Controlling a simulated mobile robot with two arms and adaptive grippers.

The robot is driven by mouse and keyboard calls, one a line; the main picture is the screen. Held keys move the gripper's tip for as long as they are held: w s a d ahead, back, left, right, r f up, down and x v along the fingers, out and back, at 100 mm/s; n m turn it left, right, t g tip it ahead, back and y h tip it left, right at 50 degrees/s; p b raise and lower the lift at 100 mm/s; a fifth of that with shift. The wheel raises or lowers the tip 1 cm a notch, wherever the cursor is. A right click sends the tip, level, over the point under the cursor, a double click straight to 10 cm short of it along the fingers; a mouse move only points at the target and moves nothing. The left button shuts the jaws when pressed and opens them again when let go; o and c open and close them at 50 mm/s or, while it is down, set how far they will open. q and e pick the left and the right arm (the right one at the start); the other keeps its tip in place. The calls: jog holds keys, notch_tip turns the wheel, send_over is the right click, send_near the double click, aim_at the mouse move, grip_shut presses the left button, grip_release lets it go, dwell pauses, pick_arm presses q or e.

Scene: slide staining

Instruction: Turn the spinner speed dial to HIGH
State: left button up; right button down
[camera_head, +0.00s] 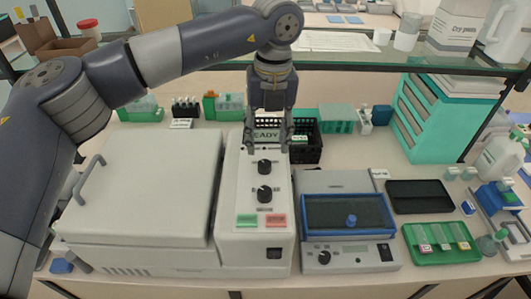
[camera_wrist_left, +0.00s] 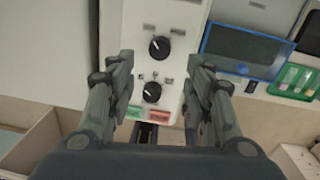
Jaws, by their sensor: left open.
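A large white lidded machine (camera_head: 150,185) stands at the left, with a control panel (camera_head: 250,222) on its right side. The panel carries two black dials, an upper dial (camera_head: 264,167) and a lower dial (camera_head: 264,194). The wrist view also shows the upper dial (camera_wrist_left: 159,48) and lower dial (camera_wrist_left: 151,92). I cannot read their labels or settings, or tell which is speed. My left gripper (camera_head: 268,143) points down over the panel's back part, open, empty and apart from both dials. Its fingers also show in the wrist view (camera_wrist_left: 160,75), either side of the panel. My right gripper is out of view.
Green and red buttons (camera_head: 276,220) lie in front of the dials. A blue-lidded device (camera_head: 350,254) with its own knob stands right of the machine. A green slide tray (camera_head: 455,256) and black tray (camera_head: 407,197) lie further right. Racks and a glass shelf are behind.

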aim_at(265, 163)
pick_arm(q)
jog(key=f+p, duration=0.1)
jog(key=f, duration=0.1)
jog(key=f+p, duration=0.1)
jog(key=f, duration=0.2)
jog(key=shift+w+a, duration=0.2)
notch_tip(265, 163, down, 3)
jog(key=shift+r+p, duration=0.2)
jog(key=shift+p, duration=0.15)
jog(key=shift+c, duration=1)
jog(key=c, duration=0.8)
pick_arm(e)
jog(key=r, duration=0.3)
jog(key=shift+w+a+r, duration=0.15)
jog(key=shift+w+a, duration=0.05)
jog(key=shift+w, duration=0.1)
